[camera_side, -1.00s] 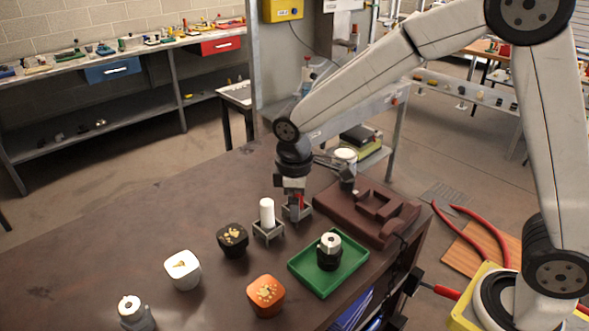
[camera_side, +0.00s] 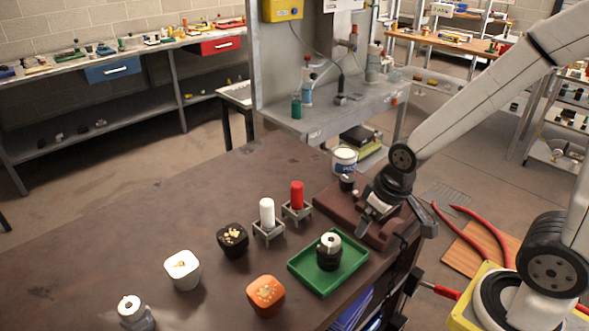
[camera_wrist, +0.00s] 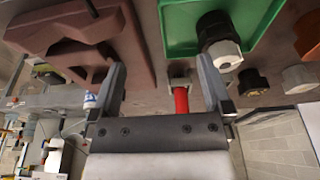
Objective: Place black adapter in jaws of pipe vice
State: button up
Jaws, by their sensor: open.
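A black adapter (camera_side: 328,255) with a pale grey ring-shaped top stands upright in a green tray (camera_side: 298,262) at the table's right front. In the wrist view, the adapter (camera_wrist: 212,28) shows its pale end, to the right of my fingers. The dark red pipe vice (camera_side: 335,201) lies at the table's right edge, partly hidden by my gripper. It fills the upper left of the wrist view (camera_wrist: 140,45). My gripper (camera_side: 367,226) is open and empty, tilted over the vice. Both fingers stand wide apart in the wrist view (camera_wrist: 163,75).
A red cylinder (camera_side: 297,196) and a white cylinder (camera_side: 267,212) stand upright in small grey stands. Dark (camera_side: 232,240), white (camera_side: 183,270) and orange (camera_side: 266,296) pots and a grey fitting (camera_side: 136,314) stand left of the tray. The table's left part is clear.

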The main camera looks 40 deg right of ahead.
jog(key=shift+r, duration=0.15)
notch_tip(320, 180, up, 6)
jog(key=m+g, duration=0.3)
jog(key=m, duration=1.5)
send_over(232, 234)
jog(key=shift+s+f, duration=0.1)
jog(key=shift+f, duration=3.5)
jog(key=shift+f, duration=2.6)
